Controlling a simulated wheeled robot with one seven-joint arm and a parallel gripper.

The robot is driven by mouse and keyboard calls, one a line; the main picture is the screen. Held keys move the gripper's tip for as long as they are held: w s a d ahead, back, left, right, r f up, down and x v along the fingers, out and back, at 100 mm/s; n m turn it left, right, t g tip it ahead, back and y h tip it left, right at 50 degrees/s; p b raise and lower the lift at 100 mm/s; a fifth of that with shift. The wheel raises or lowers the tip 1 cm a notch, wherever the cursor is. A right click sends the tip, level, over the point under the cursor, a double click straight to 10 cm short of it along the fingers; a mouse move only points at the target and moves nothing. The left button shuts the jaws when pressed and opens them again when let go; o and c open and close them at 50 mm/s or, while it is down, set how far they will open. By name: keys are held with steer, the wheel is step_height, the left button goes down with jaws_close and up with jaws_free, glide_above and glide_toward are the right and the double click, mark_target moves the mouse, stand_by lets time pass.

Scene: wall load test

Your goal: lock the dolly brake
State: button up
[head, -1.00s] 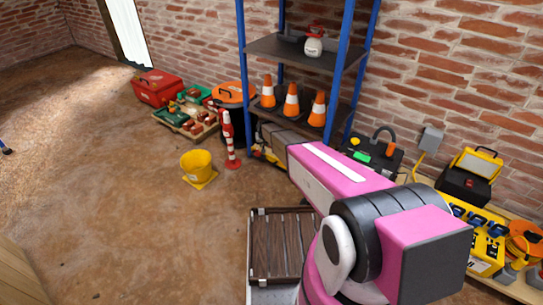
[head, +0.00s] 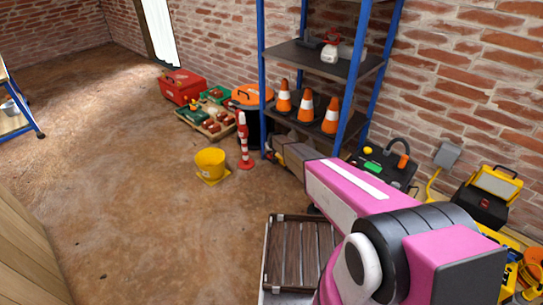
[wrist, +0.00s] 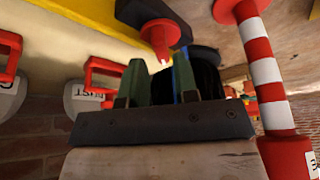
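My gripper (wrist: 160,88) is open in the wrist view, its two green fingers apart with nothing between them. Just beyond the fingertips is a red knob-like part (wrist: 158,38) with a pale tip, by a dark block and a yellow surface (wrist: 75,14). I cannot tell for sure whether this is the dolly brake; a gap shows between it and the fingers. The wrist view is upside down. In the head view my pink arm reaches toward the foot of the blue shelf and hides what lies behind it. No dolly is clearly recognisable there.
A red-and-white post (head: 243,140) stands left of my arm's end; it also shows close by in the wrist view (wrist: 266,70). The blue-framed shelf (head: 323,70) holds orange cones (head: 306,104). The floor at left is open.

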steer(key=shift+x, duration=1.95)
steer(key=shift+s, duration=0.1)
jaws_close()
steer(key=shift+d, duration=0.1)
steer(key=shift+d+n+g+y, duration=0.1)
steer(key=shift+n+g+y, duration=0.2)
steer(key=shift+n, duration=0.75)
steer(key=shift+d+n+g+y, duration=0.15)
steer(key=shift+n+y, duration=0.25)
steer(key=shift+n, duration=0.65)
jaws_free()
